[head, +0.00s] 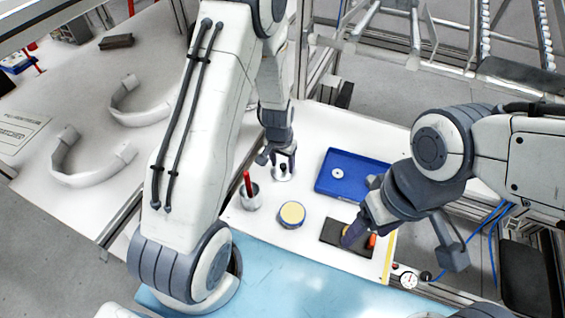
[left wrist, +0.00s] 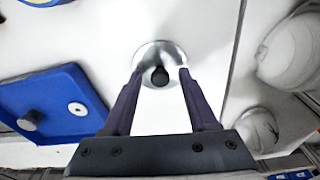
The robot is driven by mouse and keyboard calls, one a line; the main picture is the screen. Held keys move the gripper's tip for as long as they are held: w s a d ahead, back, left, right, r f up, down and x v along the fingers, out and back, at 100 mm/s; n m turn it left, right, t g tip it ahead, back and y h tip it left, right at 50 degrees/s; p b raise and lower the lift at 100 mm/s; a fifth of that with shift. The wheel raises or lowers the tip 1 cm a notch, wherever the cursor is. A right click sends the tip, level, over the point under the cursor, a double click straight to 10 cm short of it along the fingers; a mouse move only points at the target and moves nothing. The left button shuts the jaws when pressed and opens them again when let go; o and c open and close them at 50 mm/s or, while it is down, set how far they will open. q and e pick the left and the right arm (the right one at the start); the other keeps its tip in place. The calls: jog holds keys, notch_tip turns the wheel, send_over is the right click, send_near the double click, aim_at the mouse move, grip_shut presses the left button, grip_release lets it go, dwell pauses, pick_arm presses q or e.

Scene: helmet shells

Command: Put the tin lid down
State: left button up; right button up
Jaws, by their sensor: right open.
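The tin lid (head: 283,175) is a small round silver disc with a black knob. It appears flat on the white table, and it also shows in the left wrist view (left wrist: 158,50). My left gripper (head: 284,161) is directly over it, with its dark fingers apart on either side of the knob and visible gaps to the knob. A round tin (head: 291,214) with a pale yellow top stands in front of the lid. My right gripper (head: 352,236) is open, low over a dark mat (head: 329,229); its arm partly hides the mat.
A metal cup (head: 249,202) holding a red-handled tool stands left of the tin. A blue tray (head: 325,184) with a white ring (head: 337,173) lies right of the lid. A red item (head: 371,241) is on the dark mat. White table is bare around the lid.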

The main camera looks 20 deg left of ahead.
aim_at(281, 175)
pick_arm(q)
jog(key=shift+r, duration=0.1)
notch_tip(281, 175, up, 12)
jog(key=s, duration=0.2)
jog(key=s+d+r+m, duration=0.3)
jog(key=s+d+r, duration=0.4)
jog(key=s+d, duration=0.35)
jog(key=s+d+r+m, duration=0.1)
jog(key=s, duration=0.4)
jog(key=s+d+r+m+g, duration=0.1)
jog(key=s+d+r+m, duration=0.1)
jog(key=s, duration=0.4)
jog(key=shift+d+h, duration=0.3)
jog(key=shift+h, duration=0.1)
jog(key=shift+r, duration=0.1)
